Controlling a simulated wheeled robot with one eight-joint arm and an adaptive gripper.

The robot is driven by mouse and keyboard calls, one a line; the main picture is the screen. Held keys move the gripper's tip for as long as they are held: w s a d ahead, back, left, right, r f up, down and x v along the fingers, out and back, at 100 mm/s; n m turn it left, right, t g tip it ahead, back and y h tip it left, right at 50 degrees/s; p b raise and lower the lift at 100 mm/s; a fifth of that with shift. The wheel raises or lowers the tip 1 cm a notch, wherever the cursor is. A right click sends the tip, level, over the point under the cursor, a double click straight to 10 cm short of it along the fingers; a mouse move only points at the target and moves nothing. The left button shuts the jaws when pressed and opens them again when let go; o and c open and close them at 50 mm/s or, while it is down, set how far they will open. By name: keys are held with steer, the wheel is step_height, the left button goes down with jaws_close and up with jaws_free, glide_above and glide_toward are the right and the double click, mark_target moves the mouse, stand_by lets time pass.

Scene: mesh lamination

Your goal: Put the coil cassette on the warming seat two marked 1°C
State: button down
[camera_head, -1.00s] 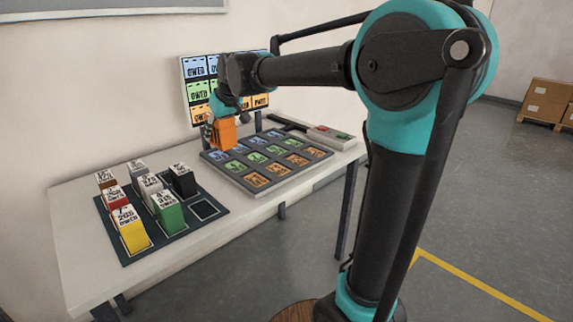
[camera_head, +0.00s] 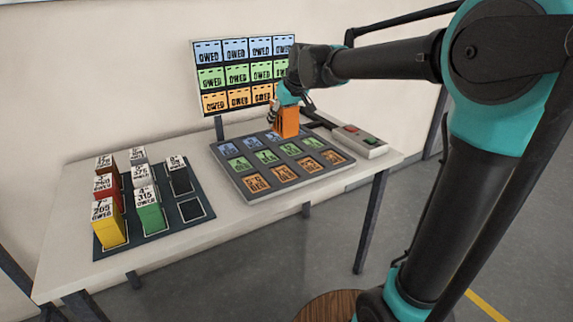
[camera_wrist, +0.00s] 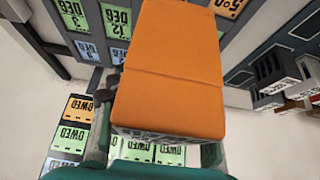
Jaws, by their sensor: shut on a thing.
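My gripper (camera_head: 288,104) is shut on an orange block-shaped cassette (camera_head: 290,122) above the back right part of the grey seat tray (camera_head: 243,190). The wrist view shows the orange cassette (camera_wrist: 170,70) large, between the fingers. The tray has rows of blue, green and orange marked seats. Blue seats such as this one (camera_head: 227,149) line the back row; the cassette and gripper hide its right end. I cannot read a 1°C mark or tell which seat is seat two. I cannot tell whether the cassette touches the tray.
A screen (camera_head: 211,79) with coloured tiles stands behind the tray.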

step_height(320, 180, down, 16)
steer(key=shift+f, duration=0.25)
stand_by(0.3)
steer(key=c, duration=0.7)
jaws_free()
steer(key=shift+f, duration=0.1)
steer(key=shift+c, duration=0.2)
steer(key=v, duration=1.2)
steer(key=s+d+f+m+g+h, duration=0.1)
steer(key=s+d+f+m+h, duration=0.2)
steer(key=s+d+f, duration=1.5)
steer(key=s+d+m, duration=0.3)
steer(key=s+d, duration=0.1)
steer(key=shift+d+f+m+h, duration=0.15)
steer(key=shift+f+m+h, duration=0.15)
steer(key=shift+f+m, duration=0.1)
